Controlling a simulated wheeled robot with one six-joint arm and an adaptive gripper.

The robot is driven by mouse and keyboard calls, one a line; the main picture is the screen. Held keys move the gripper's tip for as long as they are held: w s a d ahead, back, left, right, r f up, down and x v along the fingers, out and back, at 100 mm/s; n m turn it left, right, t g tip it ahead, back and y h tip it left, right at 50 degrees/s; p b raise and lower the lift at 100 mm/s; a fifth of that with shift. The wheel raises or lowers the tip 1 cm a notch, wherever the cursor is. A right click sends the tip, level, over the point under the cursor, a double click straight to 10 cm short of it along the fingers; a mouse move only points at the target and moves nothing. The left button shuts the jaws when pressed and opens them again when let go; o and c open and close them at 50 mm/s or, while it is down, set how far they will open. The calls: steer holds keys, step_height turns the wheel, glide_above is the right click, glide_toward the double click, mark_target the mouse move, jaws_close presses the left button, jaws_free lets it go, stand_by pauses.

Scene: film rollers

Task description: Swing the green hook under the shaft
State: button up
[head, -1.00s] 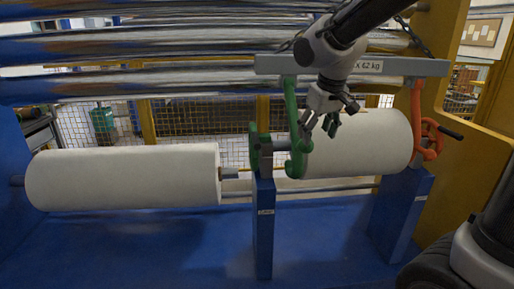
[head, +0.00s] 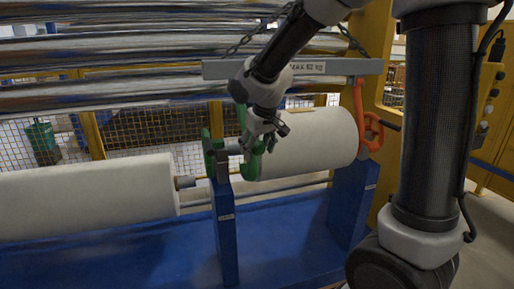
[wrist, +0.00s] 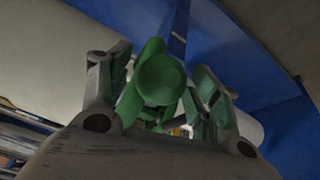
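The green hook (head: 249,170) hangs from the left end of the grey lifting beam (head: 222,70), at the left end of the right-hand white roll (head: 312,142). The shaft (head: 233,150) sticks out of that roll into the bearing on the blue stand (head: 226,228). My gripper (head: 264,143) is at the hook, partly covering it. The fingers look open; firm contact is not clear. Whether the hook is under the shaft is hard to see.
An orange hook (head: 362,120) hangs from the beam's right end, by a second blue stand (head: 352,205). Another white roll (head: 90,195) lies at left. Chrome rollers (head: 110,75) run behind the beam.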

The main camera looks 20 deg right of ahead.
jaws_close()
steer(key=shift+w+f, duration=0.15)
steer(key=shift+f, duration=0.25)
steer(key=w+f, duration=0.2)
steer(key=f, duration=0.1)
steer(key=w+f, duration=0.6)
steer(key=shift+w+f, duration=0.15)
steer(key=shift+f, duration=0.25)
steer(key=shift+w+f, duration=0.35)
steer(key=shift+w, duration=0.3)
steer(key=shift+o, duration=0.7)
jaws_free()
steer(key=v, duration=1.2)
